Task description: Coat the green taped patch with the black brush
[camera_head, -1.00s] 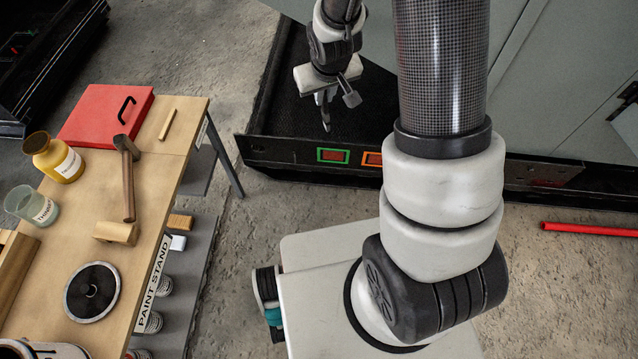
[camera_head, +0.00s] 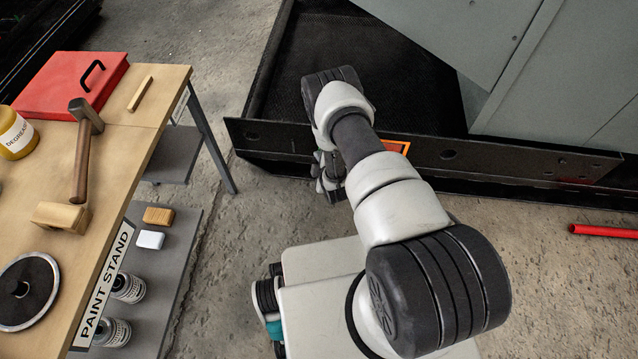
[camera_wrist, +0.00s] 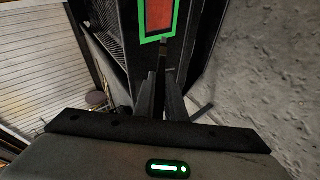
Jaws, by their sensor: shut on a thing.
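The green taped patch (camera_wrist: 158,18), a green border around a rust-red area, is at the top of the wrist view on a dark beam. In the head view my arm hides it. My gripper (camera_wrist: 161,78) is shut on a thin dark tool, which I take to be the black brush (camera_wrist: 163,52). Its far end shows between the fingertips just below the patch's lower edge; I cannot tell whether it touches. In the head view my gripper (camera_head: 328,178) hangs low in front of the beam, mostly hidden by my forearm.
The dark beam (camera_head: 500,163) runs along the grey enclosure's base. Part of an orange taped patch (camera_head: 399,146) shows beside my arm. The paint stand table (camera_head: 140,105) at left holds a mallet (camera_head: 82,150), red case and yellow bottle. A red bar (camera_head: 603,231) lies right.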

